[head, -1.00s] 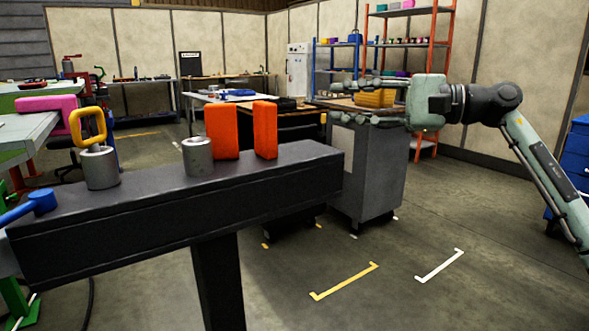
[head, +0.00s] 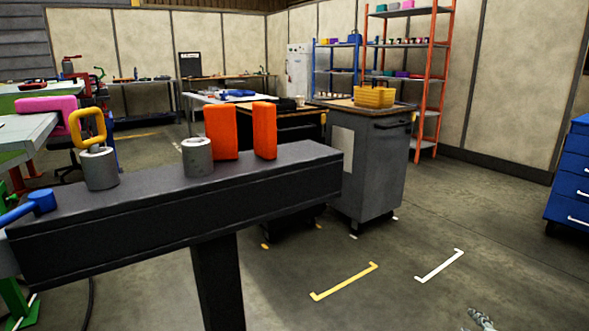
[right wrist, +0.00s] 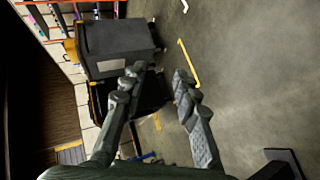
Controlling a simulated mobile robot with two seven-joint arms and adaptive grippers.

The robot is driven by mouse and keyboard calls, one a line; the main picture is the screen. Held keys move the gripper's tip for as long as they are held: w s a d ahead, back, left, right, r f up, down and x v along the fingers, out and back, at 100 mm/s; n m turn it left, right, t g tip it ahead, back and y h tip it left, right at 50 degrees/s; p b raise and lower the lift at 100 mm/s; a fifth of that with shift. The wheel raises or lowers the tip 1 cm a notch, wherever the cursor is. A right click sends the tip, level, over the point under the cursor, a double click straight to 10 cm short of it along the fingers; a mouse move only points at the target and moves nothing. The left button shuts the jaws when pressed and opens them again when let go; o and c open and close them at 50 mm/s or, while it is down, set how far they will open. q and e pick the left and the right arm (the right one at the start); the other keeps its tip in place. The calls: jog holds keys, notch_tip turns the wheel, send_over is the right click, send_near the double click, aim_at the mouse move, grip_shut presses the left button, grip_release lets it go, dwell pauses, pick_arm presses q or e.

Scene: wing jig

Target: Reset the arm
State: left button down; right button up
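My right gripper (right wrist: 159,78) is open and empty in the right wrist view, its two fingers apart over the floor and a grey cart. In the head view only a small bit of my right gripper (head: 481,319) shows at the bottom edge, low and right of the jig beam. My left gripper is in neither view. The dark jig beam (head: 150,235) stands at the left. On it are two metal cylinders, one (head: 99,168) with a yellow ring handle (head: 88,127), the other (head: 198,157) bare, and two orange blocks (head: 222,132) (head: 265,130).
A grey cart (head: 372,170) with a yellow bin (head: 375,96) stands behind the beam. A blue drawer cabinet (head: 570,185) is at the right edge. An orange and blue shelf rack (head: 437,80) is at the back. The floor (head: 460,225) at right is clear, with painted corner marks.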

jog(key=s+d+f+m+g, duration=0.1)
jog(key=s+f+m+g, duration=0.2)
jog(key=s+f, duration=0.35)
jog(key=s+d+f+m+g+h, duration=0.1)
jog(key=s+f+m+g, duration=0.15)
jog(key=s, duration=0.65)
jog(key=s+d+f+m+g, duration=0.2)
jog(key=s+f+g, duration=0.1)
jog(key=s+f, duration=0.4)
jog(key=s+a+f+m+y, duration=0.1)
jog(key=a+f, duration=0.1)
jog(key=a, duration=0.6)
jog(key=s+a+f+m+g+y, duration=0.1)
jog(key=s+a+m+y, duration=0.1)
jog(key=a, duration=0.5)
jog(key=shift+a+f, duration=0.35)
jog(key=shift+a, duration=0.05)
jog(key=shift+s, duration=0.1)
